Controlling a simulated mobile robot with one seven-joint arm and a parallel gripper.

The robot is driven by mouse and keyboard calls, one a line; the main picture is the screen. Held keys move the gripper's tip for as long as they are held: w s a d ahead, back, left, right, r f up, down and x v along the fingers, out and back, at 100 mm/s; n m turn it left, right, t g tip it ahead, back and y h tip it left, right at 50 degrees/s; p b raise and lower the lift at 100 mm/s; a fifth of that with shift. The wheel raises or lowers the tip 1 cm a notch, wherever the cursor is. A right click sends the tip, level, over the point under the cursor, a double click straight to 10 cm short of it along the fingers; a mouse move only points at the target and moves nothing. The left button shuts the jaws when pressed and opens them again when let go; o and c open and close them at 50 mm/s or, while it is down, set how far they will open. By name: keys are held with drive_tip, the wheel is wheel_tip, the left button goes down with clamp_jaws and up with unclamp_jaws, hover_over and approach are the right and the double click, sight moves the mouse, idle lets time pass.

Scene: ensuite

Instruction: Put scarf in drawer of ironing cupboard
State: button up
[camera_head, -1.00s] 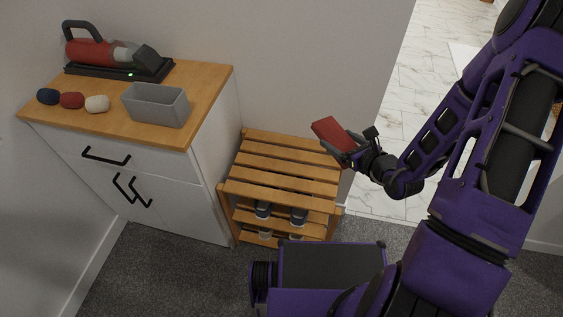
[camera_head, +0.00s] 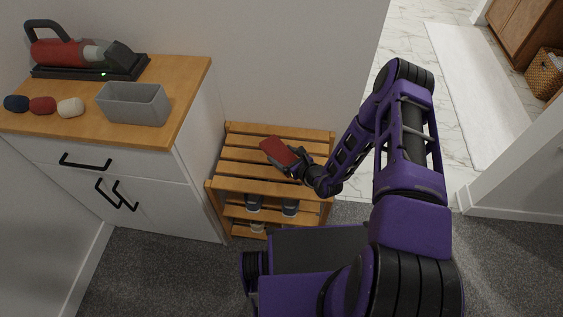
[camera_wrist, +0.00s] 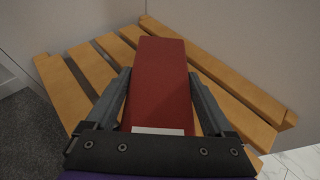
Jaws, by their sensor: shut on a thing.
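My gripper (camera_head: 294,165) is shut on a red, block-shaped folded thing, which I take as the scarf (camera_head: 276,151). In the wrist view the scarf (camera_wrist: 160,85) lies between the two fingers (camera_wrist: 160,105) and has a white patch at its near end. It is over the slatted wooden rack; I cannot tell how high above it. The ironing cupboard (camera_head: 200,180) stands at the left, white with a wooden top. Its drawer (camera_head: 120,160) is shut, with a black bar handle (camera_head: 85,163) on the front.
The slatted rack (camera_head: 238,150) holds shoes (camera_head: 290,207) on its lower shelf. On the cupboard top are a grey open box (camera_head: 135,105), a red handheld appliance (camera_head: 70,50) and three small rolled bundles (camera_head: 42,105). Two lower doors have black handles (camera_head: 115,193). Grey carpet lies in front.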

drive_tip(key=shift+f+b, duration=0.35)
drive_tip(key=shift+f, duration=1.7)
drive_tip(key=shift+f, duration=0.1)
drive_tip(key=shift+f, duration=0.15)
drive_tip(key=o, duration=1.2)
drive_tip(key=shift+c, duration=0.2)
